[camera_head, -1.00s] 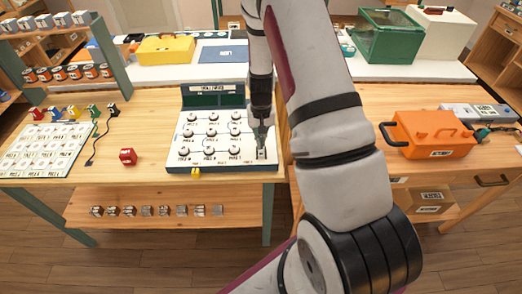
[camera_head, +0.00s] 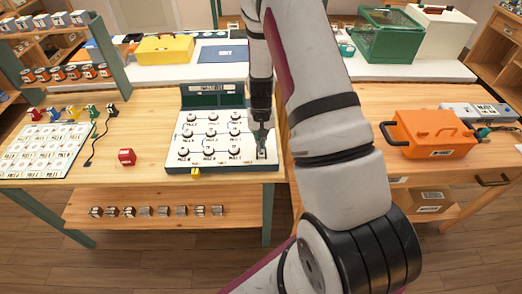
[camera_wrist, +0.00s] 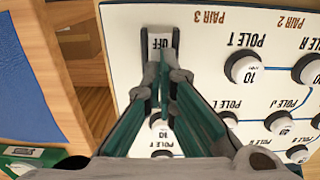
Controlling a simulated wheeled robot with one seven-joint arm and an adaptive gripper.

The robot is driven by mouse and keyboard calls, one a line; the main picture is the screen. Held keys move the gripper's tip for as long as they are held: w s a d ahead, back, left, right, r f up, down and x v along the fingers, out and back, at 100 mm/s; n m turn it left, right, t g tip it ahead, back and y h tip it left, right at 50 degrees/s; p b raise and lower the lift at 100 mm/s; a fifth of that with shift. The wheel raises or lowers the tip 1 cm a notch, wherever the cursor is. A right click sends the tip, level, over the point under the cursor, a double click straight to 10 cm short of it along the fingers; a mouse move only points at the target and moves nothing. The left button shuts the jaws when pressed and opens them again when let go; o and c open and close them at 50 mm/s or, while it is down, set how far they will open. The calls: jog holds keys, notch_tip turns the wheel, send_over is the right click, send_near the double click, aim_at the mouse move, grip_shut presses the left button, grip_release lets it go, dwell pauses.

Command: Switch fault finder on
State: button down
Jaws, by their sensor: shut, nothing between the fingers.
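The white panel (camera_head: 187,168) with rows of round dials and a dark green header lies on the left bench. Its small rocker or lever switch (camera_head: 261,154) is at the front right corner. In the wrist view the switch (camera_wrist: 160,42) reads "OFF", upside down, beside the printed "PAIR 3" and several "POLE" dials. My gripper (camera_head: 262,139) points down over this corner. In the wrist view its fingers (camera_wrist: 166,78) are together and empty, with the tips at the switch's near end. I cannot tell whether they touch it.
A yellow tab (camera_head: 195,171) sits at the panel's front edge. An orange case (camera_head: 432,134) stands on the right bench.

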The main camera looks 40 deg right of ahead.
jog(key=shift+f, duration=0.2)
jog(key=shift+r, duration=0.1)
jog(key=shift+r+p, duration=0.9)
jog(key=shift+r, duration=2.5)
